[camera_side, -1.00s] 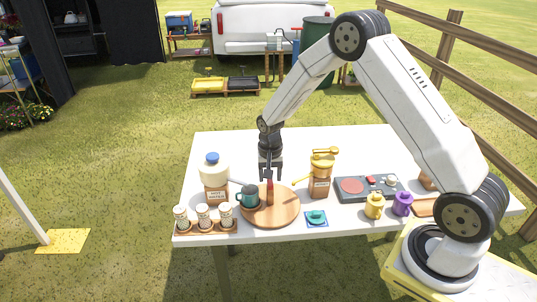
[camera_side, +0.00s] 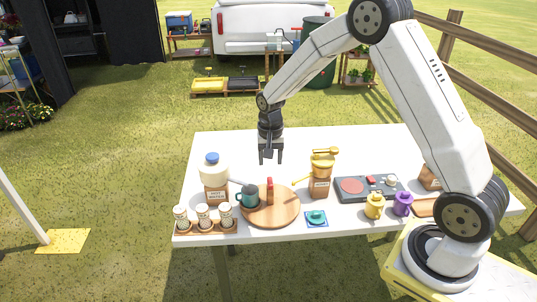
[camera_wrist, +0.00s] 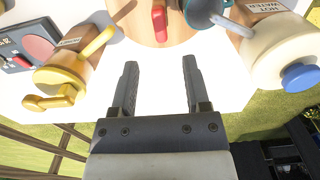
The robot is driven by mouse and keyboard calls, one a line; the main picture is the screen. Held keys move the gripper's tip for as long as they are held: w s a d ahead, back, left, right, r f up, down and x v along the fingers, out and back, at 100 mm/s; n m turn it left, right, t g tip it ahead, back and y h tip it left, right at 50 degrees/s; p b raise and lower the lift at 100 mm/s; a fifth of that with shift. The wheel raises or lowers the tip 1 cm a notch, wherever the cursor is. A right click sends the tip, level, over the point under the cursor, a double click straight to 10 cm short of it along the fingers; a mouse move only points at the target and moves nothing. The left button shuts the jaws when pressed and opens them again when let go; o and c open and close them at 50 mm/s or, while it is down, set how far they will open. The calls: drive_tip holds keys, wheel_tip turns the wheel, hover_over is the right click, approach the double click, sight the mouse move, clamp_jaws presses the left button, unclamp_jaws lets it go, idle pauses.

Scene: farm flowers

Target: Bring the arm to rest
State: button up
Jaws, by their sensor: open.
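My gripper (camera_side: 270,158) is open and empty, hanging above the far side of the white table (camera_side: 300,148). In the wrist view its two fingers (camera_wrist: 158,85) stand apart with only bare table between them. The round wooden board (camera_side: 278,212) lies in front of it, with a red-topped item (camera_side: 269,188) standing on it. A dark teal mug (camera_side: 250,197) is at the board's left edge. My gripper is apart from all of these.
A hot water jar (camera_side: 214,175) and a rack of small jars (camera_side: 205,226) are at left. A yellow-topped grinder (camera_side: 321,172), a hot plate (camera_side: 366,187), a yellow pot (camera_side: 374,206), a purple pot (camera_side: 402,205) and a teal item on a blue tile (camera_side: 316,217) are at right.

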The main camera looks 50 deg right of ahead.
drive_tip(key=s+a+r+n+t, duration=0.1)
drive_tip(key=s+a+n, duration=0.3)
drive_tip(key=s, duration=0.5)
drive_tip(key=s+a+r+n+t, duration=0.1)
drive_tip(key=s+a+r+n, duration=0.3)
drive_tip(key=s, duration=0.5)
drive_tip(key=shift+s+r+n+t, duration=0.2)
drive_tip(key=shift+s+n+t, duration=0.1)
drive_tip(key=shift+n, duration=0.3)
